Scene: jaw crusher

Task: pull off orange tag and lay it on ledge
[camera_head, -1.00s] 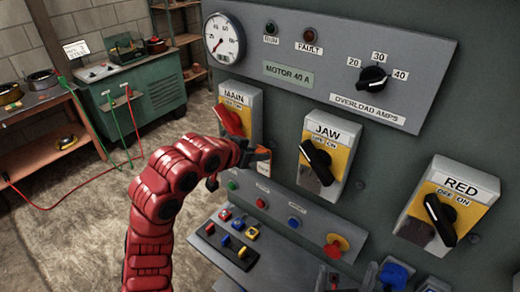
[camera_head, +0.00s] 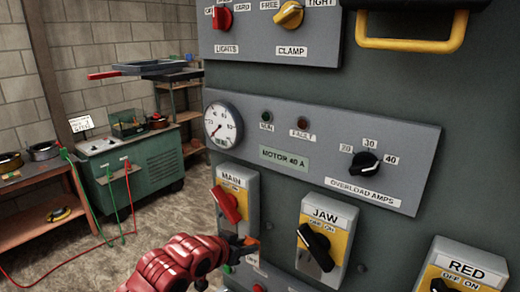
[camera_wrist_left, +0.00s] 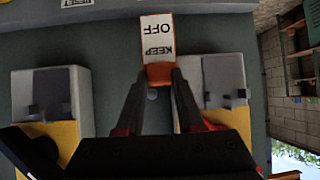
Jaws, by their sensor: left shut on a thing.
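The orange tag (camera_head: 250,241) shows as a small orange spot at the tips of my left gripper (camera_head: 240,242), between the MAIN and JAW switches. In the left wrist view the tag (camera_wrist_left: 157,45) has a white face reading KEEP OFF, upside down, with an orange band at its end. The fingertips of my left gripper (camera_wrist_left: 158,80) are shut on that orange end. I cannot tell whether the tag touches the panel. The ledge is out of the head view. My right gripper is not in view.
The MAIN switch (camera_head: 237,197) with its red lever and the JAW switch (camera_head: 322,240) with its black lever jut out on either side of the gripper. A green bench (camera_head: 150,165) stands far left.

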